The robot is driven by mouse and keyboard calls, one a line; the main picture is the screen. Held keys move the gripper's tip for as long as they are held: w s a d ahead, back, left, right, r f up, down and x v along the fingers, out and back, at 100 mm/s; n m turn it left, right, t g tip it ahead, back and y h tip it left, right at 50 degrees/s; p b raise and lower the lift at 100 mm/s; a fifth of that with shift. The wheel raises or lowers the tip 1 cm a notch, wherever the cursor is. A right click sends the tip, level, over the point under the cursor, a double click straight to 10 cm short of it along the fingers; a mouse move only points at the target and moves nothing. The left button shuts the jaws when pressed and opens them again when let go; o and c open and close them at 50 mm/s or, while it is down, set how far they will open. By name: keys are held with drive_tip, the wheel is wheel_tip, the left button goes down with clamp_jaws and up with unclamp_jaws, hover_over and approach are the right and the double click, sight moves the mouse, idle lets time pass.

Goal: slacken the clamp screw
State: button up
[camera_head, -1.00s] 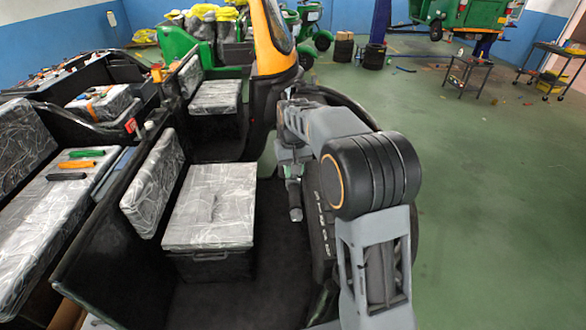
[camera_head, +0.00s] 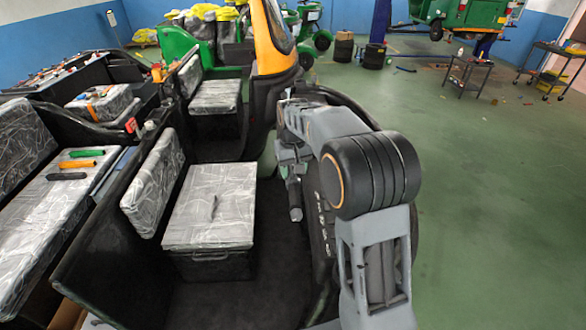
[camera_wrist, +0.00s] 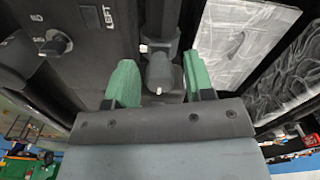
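In the wrist view, a small grey knob with a pale tip (camera_wrist: 159,73) is on a dark upright post (camera_wrist: 160,18). It looks like the clamp screw, though its details are too small to be sure. My gripper (camera_wrist: 160,82) is open, with one green finger on each side of the knob. Gaps show between the knob and both fingers, and it looks untouched. In the head view, my arm reaches into the vehicle's cab, and the gripper and screw are hard to make out there.
A panel knob (camera_wrist: 56,43) with printed marks is left of the post. A plastic-wrapped seat (camera_head: 212,215) is close by on the other side, with a dark curved mark on top. Coloured handles (camera_head: 82,163) lie on another seat. Green floor (camera_head: 480,220) at right is clear.

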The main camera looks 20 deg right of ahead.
wheel_tip(320, 180, up, 14)
drive_tip(key=shift+f+b, duration=0.1)
drive_tip(key=shift+b, duration=0.2)
idle(0.5)
drive_tip(key=shift+w, duration=0.1)
drive_tip(key=shift+t, duration=0.3)
drive_tip(key=f, duration=0.5)
drive_tip(key=shift+s, duration=0.2)
drive_tip(key=shift+s+f+m+t, duration=0.15)
drive_tip(key=shift+s+f+t, duration=0.65)
drive_tip(key=shift+s, duration=3.1)
drive_tip(key=shift+s+f+m+t, duration=0.2)
drive_tip(key=shift+s+f+t, duration=0.6)
drive_tip(key=shift+s, duration=3.1)
drive_tip(key=shift+s+f+m+t, duration=0.15)
drive_tip(key=shift+s+f+t, duration=0.6)
drive_tip(key=shift+s, duration=3.15)
